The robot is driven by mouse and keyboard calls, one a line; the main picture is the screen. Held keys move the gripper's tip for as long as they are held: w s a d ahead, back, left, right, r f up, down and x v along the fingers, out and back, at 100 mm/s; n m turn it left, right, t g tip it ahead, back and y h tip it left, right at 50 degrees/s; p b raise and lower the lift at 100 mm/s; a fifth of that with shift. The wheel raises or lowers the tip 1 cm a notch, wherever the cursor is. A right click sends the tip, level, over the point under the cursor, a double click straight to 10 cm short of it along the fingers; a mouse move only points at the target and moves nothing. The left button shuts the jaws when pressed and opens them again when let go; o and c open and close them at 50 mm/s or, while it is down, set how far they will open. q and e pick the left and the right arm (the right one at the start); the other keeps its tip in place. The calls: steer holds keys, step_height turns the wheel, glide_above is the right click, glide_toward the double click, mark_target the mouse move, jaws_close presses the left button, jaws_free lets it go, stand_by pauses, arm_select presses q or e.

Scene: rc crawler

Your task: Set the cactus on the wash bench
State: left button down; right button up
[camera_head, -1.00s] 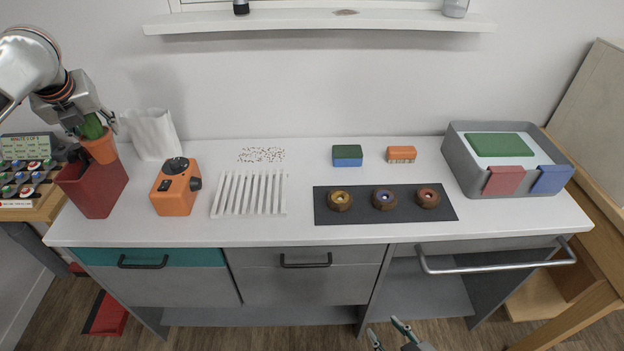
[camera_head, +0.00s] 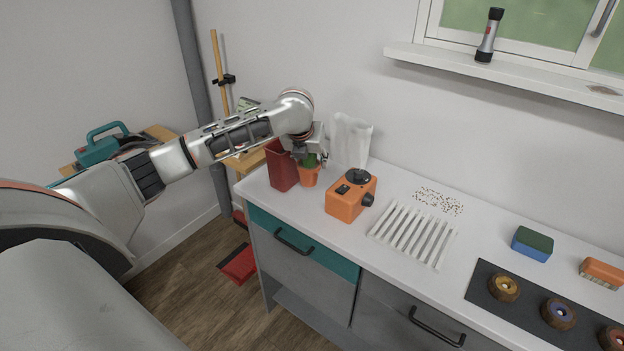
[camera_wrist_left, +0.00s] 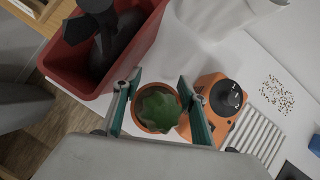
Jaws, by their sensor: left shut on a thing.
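The cactus (camera_head: 311,160) is a green plant in an orange pot (camera_head: 309,176). My left gripper (camera_head: 311,155) is shut on it from above, and in the left wrist view the cactus (camera_wrist_left: 158,108) shows between the two fingers. The pot is upright at the left end of the white-topped bench (camera_head: 400,192), between the red bin and the orange machine. I cannot tell whether its base touches the top. My right gripper is not in view.
The red bin (camera_head: 281,167) stands close left of the pot, with dark things inside in the wrist view. The orange machine (camera_head: 350,196) is close right, and a white paper bag (camera_head: 351,140) stands behind. A slatted white rack (camera_head: 414,233) lies further right.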

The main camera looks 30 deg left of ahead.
mark_target(307, 167)
arm_select(q)
steer(key=shift+f, duration=3.4)
steer(key=c, duration=1.4)
jaws_free()
steer(key=shift+f, duration=0.1)
steer(key=shift+o, duration=0.2)
steer(key=shift+s+d+r, duration=0.1)
steer(key=shift+s+r, duration=0.1)
steer(key=shift+r, duration=0.3)
steer(key=v, duration=1.1)
